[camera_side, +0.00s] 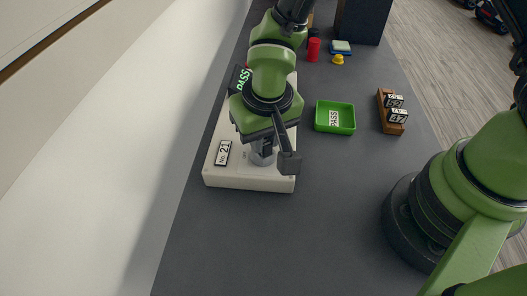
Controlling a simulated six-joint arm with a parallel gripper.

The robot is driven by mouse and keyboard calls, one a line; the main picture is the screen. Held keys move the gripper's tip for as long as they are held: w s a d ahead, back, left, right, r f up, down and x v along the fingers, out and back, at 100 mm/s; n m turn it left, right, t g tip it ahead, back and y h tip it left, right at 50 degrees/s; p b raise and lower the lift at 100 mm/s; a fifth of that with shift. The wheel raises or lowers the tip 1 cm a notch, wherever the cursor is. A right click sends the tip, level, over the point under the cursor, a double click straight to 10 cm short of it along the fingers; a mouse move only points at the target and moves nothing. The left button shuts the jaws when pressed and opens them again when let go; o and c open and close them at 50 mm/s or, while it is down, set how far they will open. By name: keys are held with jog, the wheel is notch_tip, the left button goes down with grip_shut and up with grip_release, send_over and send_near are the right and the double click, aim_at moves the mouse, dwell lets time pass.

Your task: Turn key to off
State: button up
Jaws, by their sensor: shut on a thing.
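A cream panel (235,181) lies on the dark table, with a label reading "No. 21" (223,153) on its left side. A grey round lock cylinder (262,159) stands near the panel's front end. My gripper (266,147) points down right over the lock and is shut on the key. The key itself is hidden by the gripper, so I cannot tell which way it is turned. A small display (243,79) showing green "PASS" sits at the far part of the panel, partly behind my arm.
A green tray (347,106) with a "PASS" tag stands to the right. Beyond it is a wooden rack (383,112) with numbered tags. A red cylinder (313,49), a yellow piece (338,59) and a dark box (361,20) are at the back. The front table is clear.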

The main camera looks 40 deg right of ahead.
jog(key=shift+n, duration=0.8)
